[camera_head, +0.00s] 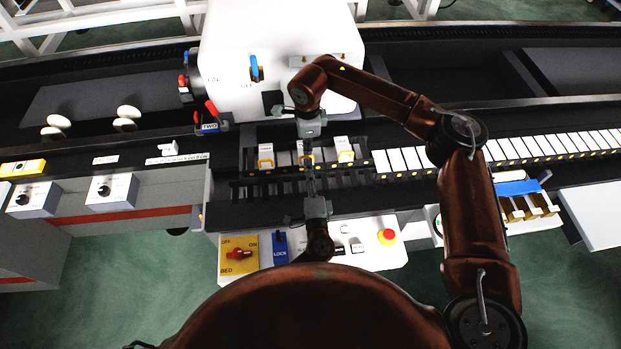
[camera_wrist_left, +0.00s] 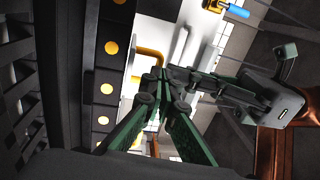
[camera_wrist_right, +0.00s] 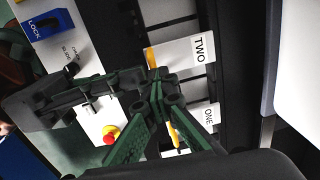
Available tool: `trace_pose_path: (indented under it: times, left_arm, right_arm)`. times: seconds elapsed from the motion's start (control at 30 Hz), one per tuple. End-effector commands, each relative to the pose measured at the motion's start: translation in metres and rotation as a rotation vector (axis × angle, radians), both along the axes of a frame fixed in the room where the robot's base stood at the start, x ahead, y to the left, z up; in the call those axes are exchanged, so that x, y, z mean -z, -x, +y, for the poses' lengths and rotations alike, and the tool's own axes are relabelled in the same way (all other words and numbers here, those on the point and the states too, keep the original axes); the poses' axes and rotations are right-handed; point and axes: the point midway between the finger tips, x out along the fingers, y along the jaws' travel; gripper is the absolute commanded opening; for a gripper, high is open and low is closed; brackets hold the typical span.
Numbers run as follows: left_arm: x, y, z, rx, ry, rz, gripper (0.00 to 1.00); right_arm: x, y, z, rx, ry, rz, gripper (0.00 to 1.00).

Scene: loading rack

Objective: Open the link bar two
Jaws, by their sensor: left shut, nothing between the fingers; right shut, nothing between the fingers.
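In the right wrist view a white link bar labelled TWO (camera_wrist_right: 185,52) has a yellow end; a plate labelled ONE (camera_wrist_right: 208,115) lies below it, partly behind my right fingers. In the head view several white bars with yellow handles sit in the dark rack, the middle one (camera_head: 305,158) partly covered by my grippers; their labels are unreadable there. My left gripper (camera_head: 311,178) comes from the near side and my right gripper (camera_head: 309,145) from the far side. Both are shut and empty, tips close together. In the left wrist view a yellow handle (camera_wrist_left: 150,52) shows just beyond my left fingertips (camera_wrist_left: 160,78).
A near control panel carries a yellow BED switch (camera_head: 238,255), a blue LOCK switch (camera_head: 280,248) and a red button (camera_head: 387,237). A white machine housing (camera_head: 225,70) stands behind the rack. A row of white plates (camera_head: 545,147) runs to the right.

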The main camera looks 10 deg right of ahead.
Motion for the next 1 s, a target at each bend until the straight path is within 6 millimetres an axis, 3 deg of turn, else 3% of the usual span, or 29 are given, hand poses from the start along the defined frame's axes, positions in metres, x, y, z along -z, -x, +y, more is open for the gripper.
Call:
trace_pose_path:
  times: [0.7,1.0]
  left_arm:
    - [-0.0045,-0.0116,0.0,0.0,0.0,0.0,0.0]
    - [-0.0049,-0.0117,0.0001,0.0,0.0,-0.001,0.0]
  right_arm:
    - [0.0003,0.0003,0.0,0.0,0.0,0.001,0.0]
    - [0.0006,0.0006,0.0,0.0,0.0,0.002,0.2]
